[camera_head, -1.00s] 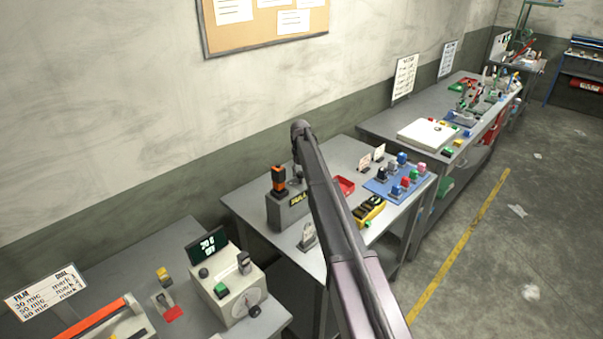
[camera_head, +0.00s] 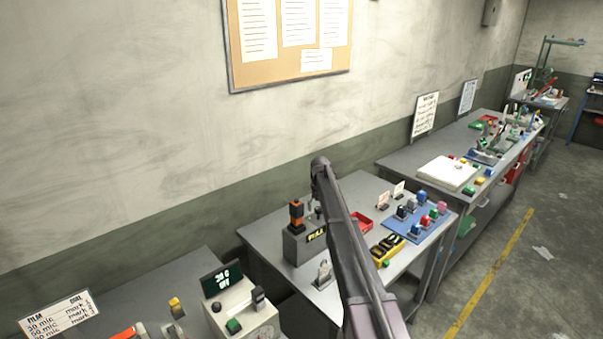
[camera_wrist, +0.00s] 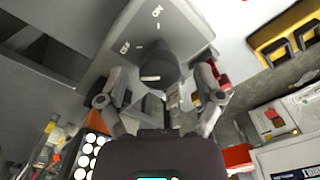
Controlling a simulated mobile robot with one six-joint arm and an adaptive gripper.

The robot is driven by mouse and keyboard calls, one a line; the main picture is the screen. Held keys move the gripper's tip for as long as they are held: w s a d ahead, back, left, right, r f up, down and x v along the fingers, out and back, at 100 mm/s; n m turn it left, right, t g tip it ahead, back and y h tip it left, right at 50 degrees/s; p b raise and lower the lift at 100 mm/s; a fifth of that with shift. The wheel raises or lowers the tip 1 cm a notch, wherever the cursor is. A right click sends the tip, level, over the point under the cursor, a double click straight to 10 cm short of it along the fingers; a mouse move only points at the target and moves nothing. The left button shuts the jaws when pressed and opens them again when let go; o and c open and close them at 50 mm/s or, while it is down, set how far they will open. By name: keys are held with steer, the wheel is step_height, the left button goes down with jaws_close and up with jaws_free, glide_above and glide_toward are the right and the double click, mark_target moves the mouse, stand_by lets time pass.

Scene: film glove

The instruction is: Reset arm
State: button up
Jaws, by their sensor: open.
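My arm (camera_head: 348,250) runs up across the head view in front of the middle bench; the gripper cannot be made out there. In the wrist view my gripper (camera_wrist: 160,98) is open, with one finger at each side and nothing seen held between them. A grey plate with a dark round knob (camera_wrist: 155,68) and white marks shows beyond the fingers. Whether the fingers touch it cannot be told.
The middle bench (camera_head: 277,228) holds an orange-and-black device (camera_head: 296,216), a red tray (camera_head: 362,220), a yellow tray (camera_head: 388,248) and a blue mat (camera_head: 420,232) with small coloured blocks. A pale control box (camera_head: 242,315) stands front left. Floor at right is mostly clear.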

steer(key=s+f+m+b, duration=0.3)
steer(key=s+m, duration=1.4)
steer(key=s, duration=0.5)
steer(key=s+f+m+b, duration=0.4)
steer(key=s+m, duration=1.3)
steer(key=s, duration=0.6)
steer(key=shift+s+d, duration=0.3)
